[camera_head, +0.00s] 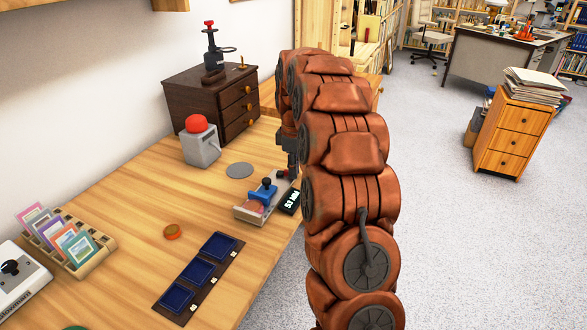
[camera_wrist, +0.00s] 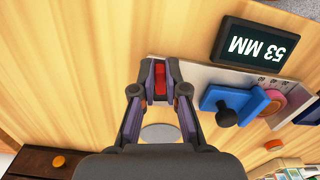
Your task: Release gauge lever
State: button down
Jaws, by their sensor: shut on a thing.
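The gauge (camera_head: 241,211) is a pale plate on the wooden table, with a blue slider (camera_head: 264,191) topped by a black knob. The slider also shows in the wrist view (camera_wrist: 243,103), beside a pink-red disc (camera_wrist: 298,96) on the plate. A dark display (camera_wrist: 262,43) next to the plate reads 53 MM. My gripper (camera_wrist: 160,70) points down at the plate's end. It is shut on a small red lever (camera_wrist: 160,84), which sits between the fingertips. In the head view my gripper (camera_head: 292,162) is partly hidden by my arm, and the lever cannot be seen.
A grey disc (camera_head: 239,170) lies flat near the gauge. A red-button box (camera_head: 200,143) and a brown drawer chest (camera_head: 208,101) stand behind. An orange disc (camera_head: 172,232), a blue three-pocket tray (camera_head: 196,271) and a card rack (camera_head: 93,262) occupy the nearer table.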

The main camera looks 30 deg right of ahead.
jog(key=shift+s+a+m, duration=0.1)
jog(key=shift+a+m, duration=0.1)
jog(key=shift+m, duration=0.45)
jog(key=shift+s+a+m, duration=0.1)
jog(key=shift+a+m, duration=0.05)
jog(key=shift+m, duration=0.5)
jog(key=c, duration=1.2)
grip_release()
jog(key=shift+r, duration=0.15)
notch_tip(320, 180, up, 12)
jog(key=shift+s+a, duration=0.1)
jog(key=shift+a, duration=0.05)
